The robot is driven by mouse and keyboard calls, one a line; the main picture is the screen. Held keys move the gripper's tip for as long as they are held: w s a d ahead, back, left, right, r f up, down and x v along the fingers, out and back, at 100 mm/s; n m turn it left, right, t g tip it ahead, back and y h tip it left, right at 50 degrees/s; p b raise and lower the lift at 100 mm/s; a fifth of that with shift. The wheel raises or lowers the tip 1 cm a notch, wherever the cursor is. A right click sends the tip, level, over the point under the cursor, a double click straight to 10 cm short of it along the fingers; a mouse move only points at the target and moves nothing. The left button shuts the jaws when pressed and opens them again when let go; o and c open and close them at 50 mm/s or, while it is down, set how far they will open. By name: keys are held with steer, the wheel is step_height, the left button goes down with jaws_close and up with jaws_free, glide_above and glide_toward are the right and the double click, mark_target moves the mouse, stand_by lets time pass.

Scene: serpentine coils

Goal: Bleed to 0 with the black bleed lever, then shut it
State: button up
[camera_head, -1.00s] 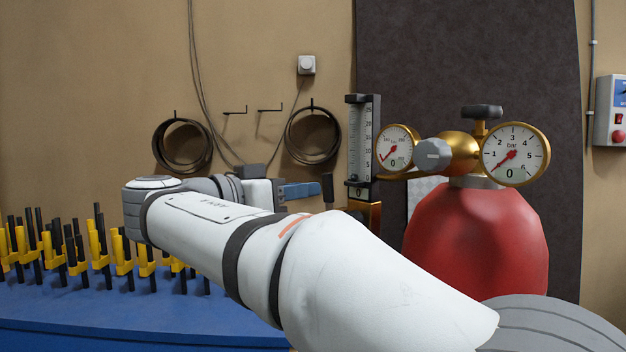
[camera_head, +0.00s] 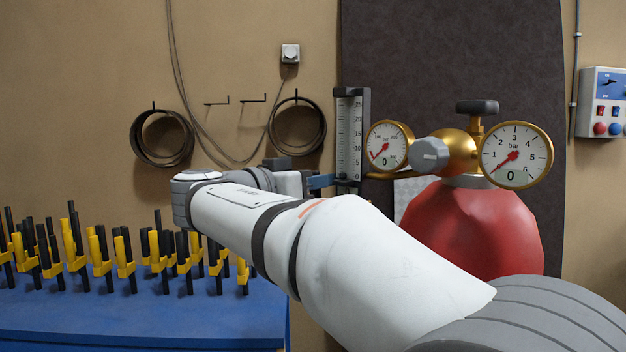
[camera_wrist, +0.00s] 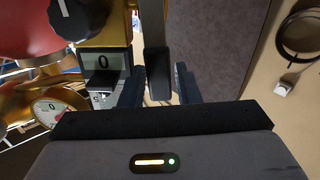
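The black bleed lever (camera_wrist: 157,75) shows in the wrist view, standing between the two fingers of my gripper (camera_wrist: 160,82). The fingers are apart, one on each side of it, with narrow gaps. In the head view my gripper (camera_head: 322,182) is partly hidden behind my arm, and the lever is not clear there. A small display (camera_wrist: 103,60) beside the lever reads 0. The left gauge (camera_head: 389,146) and the larger bar gauge (camera_head: 516,155) have red needles at the lower left, near 0. The flow tube (camera_head: 349,135) stands upright behind my gripper.
A red cylinder (camera_head: 480,230) with a brass regulator (camera_head: 462,150) stands at the right. A blue bench (camera_head: 140,315) with several yellow and black clamps is at the left. Coils (camera_head: 297,127) hang on the wall. A control box (camera_head: 603,103) is at the far right.

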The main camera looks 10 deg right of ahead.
jaws_close()
steer(key=shift+a, duration=0.1)
stand_by(0.4)
